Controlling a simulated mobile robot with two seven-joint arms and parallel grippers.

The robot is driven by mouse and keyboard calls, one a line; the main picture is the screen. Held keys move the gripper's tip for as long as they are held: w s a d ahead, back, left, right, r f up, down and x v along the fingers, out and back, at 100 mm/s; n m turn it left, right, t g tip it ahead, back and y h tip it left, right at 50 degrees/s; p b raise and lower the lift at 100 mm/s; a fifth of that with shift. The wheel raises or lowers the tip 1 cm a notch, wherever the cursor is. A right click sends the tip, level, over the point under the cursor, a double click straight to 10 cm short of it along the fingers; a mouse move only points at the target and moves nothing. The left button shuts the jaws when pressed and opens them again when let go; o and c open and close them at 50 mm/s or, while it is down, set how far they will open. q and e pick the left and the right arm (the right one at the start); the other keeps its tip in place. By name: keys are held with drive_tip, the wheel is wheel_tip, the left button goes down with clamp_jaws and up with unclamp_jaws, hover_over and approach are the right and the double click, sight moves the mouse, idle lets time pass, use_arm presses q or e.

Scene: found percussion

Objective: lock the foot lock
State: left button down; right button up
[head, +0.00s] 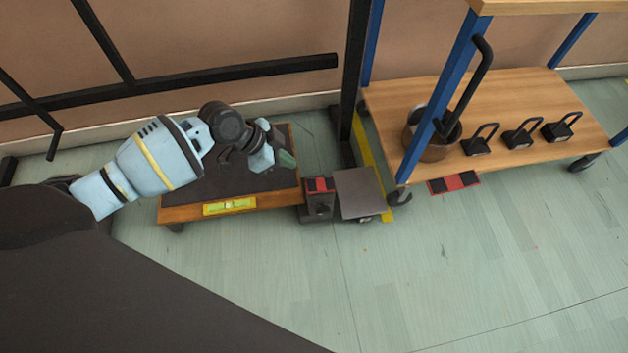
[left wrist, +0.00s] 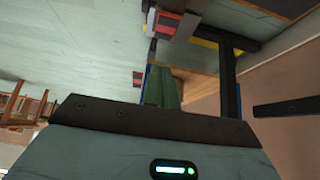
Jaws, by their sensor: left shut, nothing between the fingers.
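A dark block with a red and black top (head: 319,186), which looks like the foot lock, sits at the right end of a low dolly (head: 180,213). It also shows at the top of the left wrist view (left wrist: 167,22). A grey square plate (head: 358,192) is just right of it. My left gripper (head: 285,158) is over the right part of the dolly's dark top, apart from the block, up and left of it. Its green fingers (left wrist: 163,88) are shut and empty. I cannot tell whether the lock is engaged. My right gripper is not in view.
A blue-posted wooden cart (head: 545,90) at the right carries a brown pot (head: 432,150) and several black padlock-like weights. A flat red and black piece (head: 453,183) lies by its front edge. A black post (head: 352,70) stands behind the plate. The front floor is clear.

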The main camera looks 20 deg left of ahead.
use_arm(q)
drive_tip(key=b, duration=0.6)
hover_over(317, 187)
drive_tip(key=a, duration=0.1)
drive_tip(key=f, duration=0.8)
drive_tip(key=shift+s+f, duration=0.3)
drive_tip(key=shift+s, duration=0.1)
drive_tip(key=shift+s+a+f+b, duration=0.1)
drive_tip(key=shift+a+f+b, duration=0.15)
drive_tip(key=shift+f, duration=0.35)
drive_tip(key=shift+s+a+f+b, duration=0.1)
drive_tip(key=shift+f+b, duration=0.1)
drive_tip(key=shift+f, duration=0.35)
drive_tip(key=shift+a+f+b, duration=0.1)
drive_tip(key=shift+f+b, duration=0.2)
drive_tip(key=shift+f, duration=0.3)
drive_tip(key=shift+s, duration=0.1)
